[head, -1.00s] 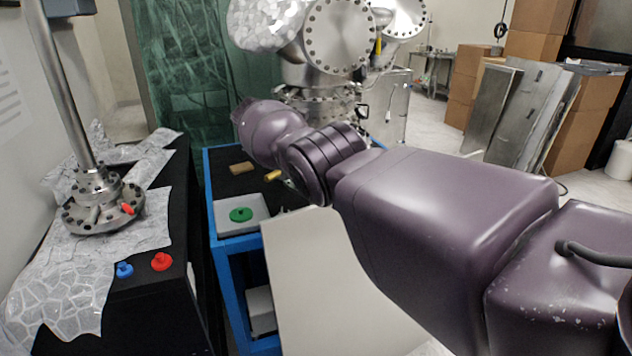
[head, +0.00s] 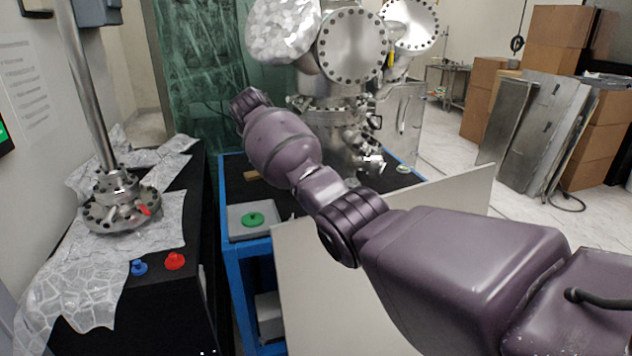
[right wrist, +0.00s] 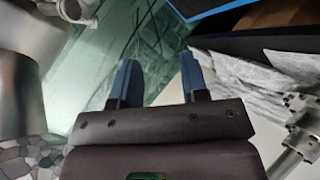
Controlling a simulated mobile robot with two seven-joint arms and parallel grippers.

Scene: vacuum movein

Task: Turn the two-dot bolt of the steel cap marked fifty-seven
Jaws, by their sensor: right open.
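No marking of fifty-seven and no two-dot bolt can be read in either view. Steel caps with bolt rings show on the large chamber in the head view: a front cap (head: 352,45) and a right cap (head: 411,26). A bolted steel flange (head: 122,211) with a red piece stands on foil at the left. My right gripper (right wrist: 157,78) is open in the right wrist view, with two blue fingers apart and nothing between them. In the head view my right arm reaches up and left in front of the chamber, its gripper not distinguishable. My left gripper is out of view.
A blue-framed cart (head: 233,262) carries a green knob (head: 253,219). Blue (head: 138,267) and red (head: 175,260) knobs sit on the black bench. Foil (right wrist: 240,85) and steel parts (right wrist: 300,110) show in the right wrist view. Cardboard boxes (head: 555,55) stand at the right.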

